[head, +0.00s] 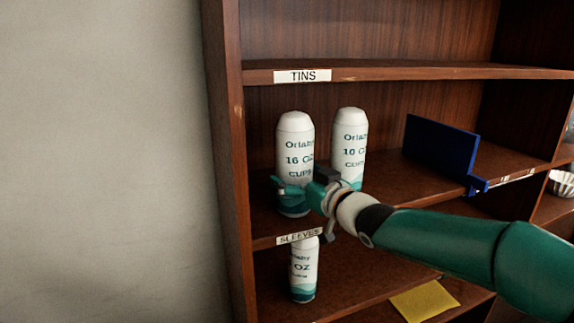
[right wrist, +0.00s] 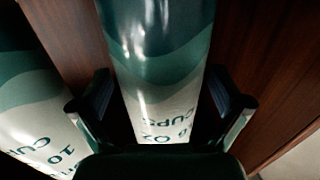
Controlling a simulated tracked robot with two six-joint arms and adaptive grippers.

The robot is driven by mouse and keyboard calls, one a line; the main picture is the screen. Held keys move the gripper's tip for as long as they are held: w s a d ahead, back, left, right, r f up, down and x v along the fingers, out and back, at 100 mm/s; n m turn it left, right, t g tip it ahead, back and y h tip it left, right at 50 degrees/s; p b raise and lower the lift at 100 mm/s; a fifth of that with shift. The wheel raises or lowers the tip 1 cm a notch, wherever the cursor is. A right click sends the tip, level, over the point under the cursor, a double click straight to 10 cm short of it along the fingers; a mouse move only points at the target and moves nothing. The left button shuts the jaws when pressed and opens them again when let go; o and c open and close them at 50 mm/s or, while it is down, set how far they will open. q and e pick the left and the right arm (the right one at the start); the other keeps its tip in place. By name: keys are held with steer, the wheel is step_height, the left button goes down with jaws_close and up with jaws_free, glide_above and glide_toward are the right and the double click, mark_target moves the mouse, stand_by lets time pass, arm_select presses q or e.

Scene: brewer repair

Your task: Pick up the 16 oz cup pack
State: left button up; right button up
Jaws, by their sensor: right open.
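The 16 oz cup pack (head: 294,140) is a tall white cylinder with dark green lettering and a teal wave at its base. It stands upright on the middle shelf, at the left. My right gripper (head: 298,186) is in front of its lower half, coming from the right. My left gripper is not in view.
A 10 oz cup pack (head: 350,130) stands close on the right; it also shows in the right wrist view (right wrist: 35,110). Another pack (head: 303,268) stands on the shelf below. A blue panel (head: 440,150) stands farther right. The shelf's left wall (head: 226,150) is near.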

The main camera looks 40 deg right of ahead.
steer(key=shift+w, duration=0.65)
steer(key=c, duration=1.3)
steer(key=shift+r, duration=0.1)
steer(key=shift+c, duration=0.7)
